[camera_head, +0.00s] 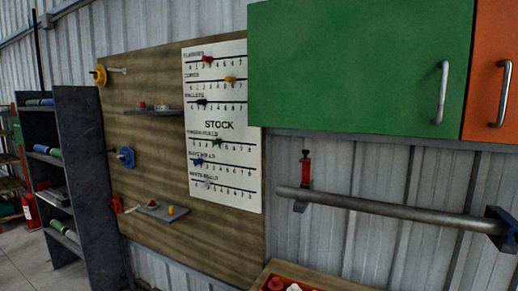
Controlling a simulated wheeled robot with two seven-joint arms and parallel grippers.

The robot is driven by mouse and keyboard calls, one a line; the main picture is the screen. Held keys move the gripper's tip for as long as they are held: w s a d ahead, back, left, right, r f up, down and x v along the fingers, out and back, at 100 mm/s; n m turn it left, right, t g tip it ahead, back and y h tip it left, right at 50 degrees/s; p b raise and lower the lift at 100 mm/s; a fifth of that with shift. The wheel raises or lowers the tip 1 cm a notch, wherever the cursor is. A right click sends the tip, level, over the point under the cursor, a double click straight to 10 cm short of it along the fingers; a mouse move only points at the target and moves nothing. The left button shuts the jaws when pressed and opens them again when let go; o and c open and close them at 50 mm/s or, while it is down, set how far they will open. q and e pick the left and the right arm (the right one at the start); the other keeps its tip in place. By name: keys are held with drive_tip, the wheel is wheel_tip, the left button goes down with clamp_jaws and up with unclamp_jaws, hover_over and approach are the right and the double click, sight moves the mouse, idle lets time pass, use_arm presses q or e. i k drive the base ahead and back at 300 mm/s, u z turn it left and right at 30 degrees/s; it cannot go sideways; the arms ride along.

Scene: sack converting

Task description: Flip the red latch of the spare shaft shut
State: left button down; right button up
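The spare shaft (395,209) is a grey metal bar running across the corrugated wall at the right, below the green cabinet. The red latch (305,168) stands upright at the shaft's left end, above a small grey bracket (300,207). The latch points up and does not lie across the shaft. The shaft's right end sits by a dark blue bracket (502,229) at the picture's edge. Neither of my grippers is in view.
A green cabinet (350,60) and an orange one (492,85) hang above the shaft. A wooden board (150,90) with a stock chart (222,125) and small shelves is left. A red bin (262,283) is below. The wall around the latch is clear.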

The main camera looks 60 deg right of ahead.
sight(306, 161)
drive_tip(key=i, duration=1.3)
drive_tip(key=z, duration=3.8)
